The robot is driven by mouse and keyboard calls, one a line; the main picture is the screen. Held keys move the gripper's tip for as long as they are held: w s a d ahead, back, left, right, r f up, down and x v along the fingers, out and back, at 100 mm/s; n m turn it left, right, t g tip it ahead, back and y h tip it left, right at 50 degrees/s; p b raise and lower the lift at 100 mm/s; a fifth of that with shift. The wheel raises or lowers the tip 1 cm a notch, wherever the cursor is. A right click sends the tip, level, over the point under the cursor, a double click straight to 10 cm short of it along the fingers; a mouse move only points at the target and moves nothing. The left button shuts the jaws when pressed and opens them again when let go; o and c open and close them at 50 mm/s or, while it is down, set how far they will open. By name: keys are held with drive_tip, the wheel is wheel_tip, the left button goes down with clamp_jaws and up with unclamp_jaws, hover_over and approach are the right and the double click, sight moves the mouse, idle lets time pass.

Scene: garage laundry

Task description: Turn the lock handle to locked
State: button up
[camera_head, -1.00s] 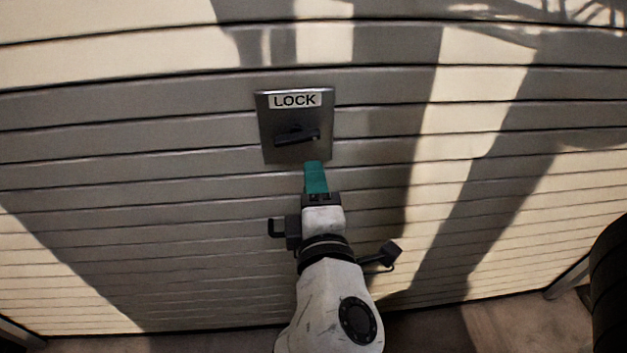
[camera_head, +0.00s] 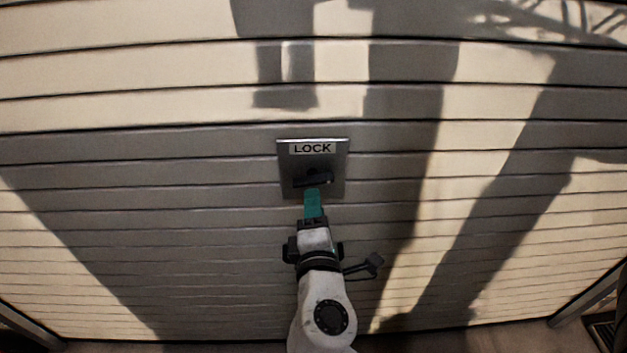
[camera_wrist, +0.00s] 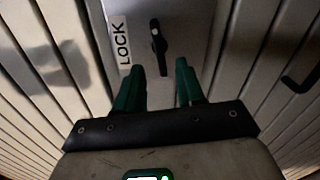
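The lock plate (camera_head: 335,184) is a grey metal panel on the slatted door, with a white LOCK label (camera_head: 312,148) near its top. The dark lock handle (camera_head: 318,178) lies roughly level across the plate in the head view, tilted slightly. In the wrist view the handle (camera_wrist: 158,44) shows just beyond the fingertips, between their lines. My gripper (camera_head: 312,190) has green fingers and reaches up to just below the handle. In the wrist view my gripper (camera_wrist: 160,68) is open, with an empty gap between its two fingers. Contact with the handle does not show.
The pale slatted door (camera_head: 180,240) fills the background, crossed by dark shadows. A dark hook-shaped thing (camera_wrist: 297,84) shows at the right of the wrist view. A dark object (camera_head: 604,330) stands at the lower right. The door around the plate is clear.

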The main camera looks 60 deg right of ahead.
sight(313, 185)
drive_tip(key=p+x, duration=0.1)
drive_tip(key=x, duration=0.5)
drive_tip(key=shift+w+d, duration=0.1)
drive_tip(key=shift+d, duration=0.1)
drive_tip(key=shift+c, duration=0.4)
clamp_jaws()
